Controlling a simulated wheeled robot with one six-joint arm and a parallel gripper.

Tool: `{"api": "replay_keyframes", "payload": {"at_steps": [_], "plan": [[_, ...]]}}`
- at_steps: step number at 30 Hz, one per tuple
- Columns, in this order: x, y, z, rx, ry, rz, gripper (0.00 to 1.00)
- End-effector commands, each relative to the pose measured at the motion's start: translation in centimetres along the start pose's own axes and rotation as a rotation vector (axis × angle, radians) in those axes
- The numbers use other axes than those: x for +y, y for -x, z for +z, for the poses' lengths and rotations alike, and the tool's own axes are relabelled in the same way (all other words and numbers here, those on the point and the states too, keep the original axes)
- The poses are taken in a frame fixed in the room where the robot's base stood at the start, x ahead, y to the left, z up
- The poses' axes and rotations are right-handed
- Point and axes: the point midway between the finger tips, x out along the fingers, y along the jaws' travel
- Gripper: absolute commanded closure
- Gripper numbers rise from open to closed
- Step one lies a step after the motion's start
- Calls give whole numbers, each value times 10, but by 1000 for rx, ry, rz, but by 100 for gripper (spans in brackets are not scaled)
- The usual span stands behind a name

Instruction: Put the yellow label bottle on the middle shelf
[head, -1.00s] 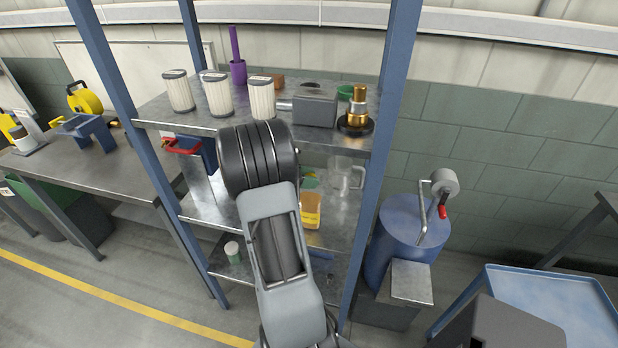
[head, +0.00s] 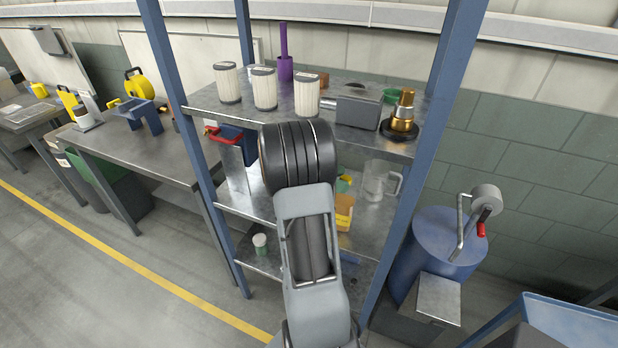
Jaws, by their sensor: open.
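The shelf unit has blue posts and several grey shelves. Its middle shelf (head: 235,203) lies below the top one, partly hidden by my arm. On it stand a yellow box (head: 344,212), a clear jug (head: 375,183) and a small green and yellow item (head: 343,184), mostly hidden. I cannot make out a bottle with a yellow label for certain.
The top shelf (head: 207,97) carries white filters (head: 265,88), a grey pump (head: 358,108) and a brass fitting (head: 402,115). A white and green jar (head: 260,243) is on the lower shelf. A blue drum (head: 440,245) stands right. Floor at left (head: 60,260) is clear.

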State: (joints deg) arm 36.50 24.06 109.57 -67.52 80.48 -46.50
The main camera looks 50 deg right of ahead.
Motion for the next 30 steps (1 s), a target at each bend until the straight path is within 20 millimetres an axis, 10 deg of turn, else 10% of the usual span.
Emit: {"api": "replay_keyframes", "payload": {"at_steps": [16,30], "plan": [[0,110,-34,1,0,4,36],[0,143,-46,0,-1,1,36]]}}
